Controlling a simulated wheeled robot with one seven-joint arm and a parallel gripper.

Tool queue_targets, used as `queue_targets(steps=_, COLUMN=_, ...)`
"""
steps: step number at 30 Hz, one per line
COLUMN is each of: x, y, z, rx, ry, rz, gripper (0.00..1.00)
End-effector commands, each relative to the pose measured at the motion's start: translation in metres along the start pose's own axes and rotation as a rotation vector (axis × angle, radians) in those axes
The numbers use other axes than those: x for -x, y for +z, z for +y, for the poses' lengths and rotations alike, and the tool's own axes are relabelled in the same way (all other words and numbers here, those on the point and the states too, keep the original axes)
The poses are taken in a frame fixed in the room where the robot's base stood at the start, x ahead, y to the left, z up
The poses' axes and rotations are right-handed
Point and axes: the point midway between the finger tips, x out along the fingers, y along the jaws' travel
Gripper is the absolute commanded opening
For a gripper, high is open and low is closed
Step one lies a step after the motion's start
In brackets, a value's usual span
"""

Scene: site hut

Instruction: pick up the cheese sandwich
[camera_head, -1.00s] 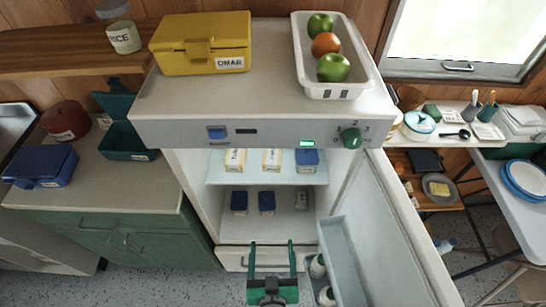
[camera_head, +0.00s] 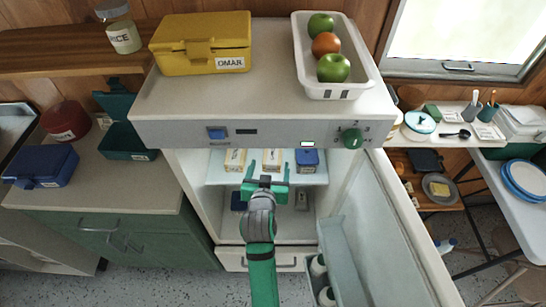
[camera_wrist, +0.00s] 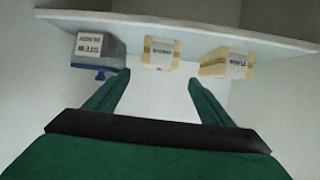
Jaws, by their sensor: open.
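Two tan wrapped packs with white labels stand on the fridge's upper shelf, a left one (camera_head: 235,160) and a middle one (camera_head: 271,158). The middle pack, also in the wrist view (camera_wrist: 160,53), has an upside-down label that is too small to read surely; it may be the cheese sandwich. The other tan pack is at right in the wrist view (camera_wrist: 227,63). My gripper (camera_head: 267,172) is open and empty inside the fridge, just short of the middle pack. In the wrist view its fingers (camera_wrist: 158,80) point either side of that pack, not touching it.
A blue box (camera_head: 307,160) stands right of the packs, with a shelf edge (camera_head: 220,180) beneath. The lower shelf holds small items, partly hidden by my arm. The fridge door (camera_head: 385,230) stands open at right. A yellow box (camera_head: 200,45) and a fruit tray (camera_head: 368,80) are on top.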

Motion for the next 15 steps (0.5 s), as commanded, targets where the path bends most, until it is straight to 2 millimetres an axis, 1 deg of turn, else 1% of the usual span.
queue_targets(steps=3, x=-0.019, y=-0.001, z=0.0, rx=-0.001, ry=0.0, rz=0.001, gripper=0.75)
queue_targets(steps=6, x=-0.032, y=0.0, z=0.0, rx=0.0, ry=-0.001, rz=-0.001, gripper=0.75)
queue_targets(steps=13, x=-0.047, y=0.0, z=0.001, rx=0.001, ry=0.0, rz=0.0, gripper=0.75)
queue_targets(steps=15, x=-0.054, y=-0.001, z=0.001, rx=0.0, ry=0.0, rz=0.0, gripper=0.75)
